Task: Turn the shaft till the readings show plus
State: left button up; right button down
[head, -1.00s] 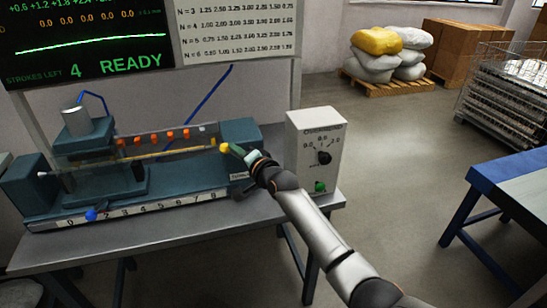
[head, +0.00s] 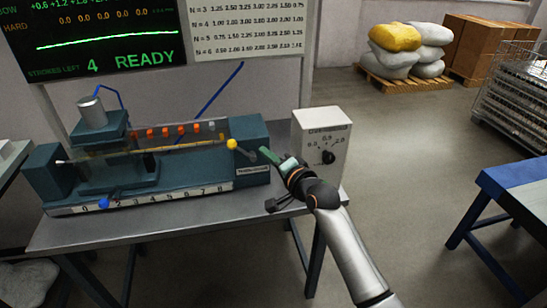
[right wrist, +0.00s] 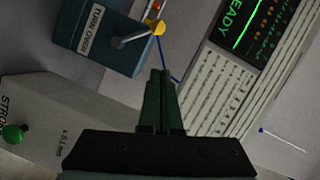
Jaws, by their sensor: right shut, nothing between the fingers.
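The pump rig (head: 150,180) stands on the bench, with a clear tube and several orange marks. A crank with a yellow ball (head: 231,144) is at its right end; its grey lever (right wrist: 130,41) shows in the right wrist view beside a "TURN OVER" label (right wrist: 96,28). My right gripper (head: 268,156) is shut and empty, just right of the yellow ball and apart from it. Its fingers (right wrist: 162,78) are together in the right wrist view. The screen (head: 95,40) shows a row of plus values, a HARD row of 0.0, "STROKES LEFT 4" and "READY". My left gripper is out of view.
A white control box (head: 322,135) with a black dial stands right of the rig, behind my right arm; its green button (right wrist: 13,133) shows in the right wrist view. A blue slider ball (head: 104,202) sits by the numbered scale. A printed chart (head: 246,28) hangs behind.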

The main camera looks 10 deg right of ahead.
jog(key=shift+v, duration=1.3)
jog(key=s+d+f+n+g+h, duration=0.2)
jog(key=s+f+n, duration=0.2)
jog(key=s+f, duration=0.7)
jog(key=s+d+f+n+g+h, duration=0.1)
jog(key=s+d+f+n+g, duration=0.15)
jog(key=s+f, duration=0.9)
jog(key=s+f+n+g, duration=0.1)
jog(key=s+f+n, duration=0.4)
jog(key=s, duration=0.6)
jog(key=shift+s+d+f+h, duration=0.3)
jog(key=shift+s+d+f, duration=0.15)
jog(key=shift+f, duration=0.35)
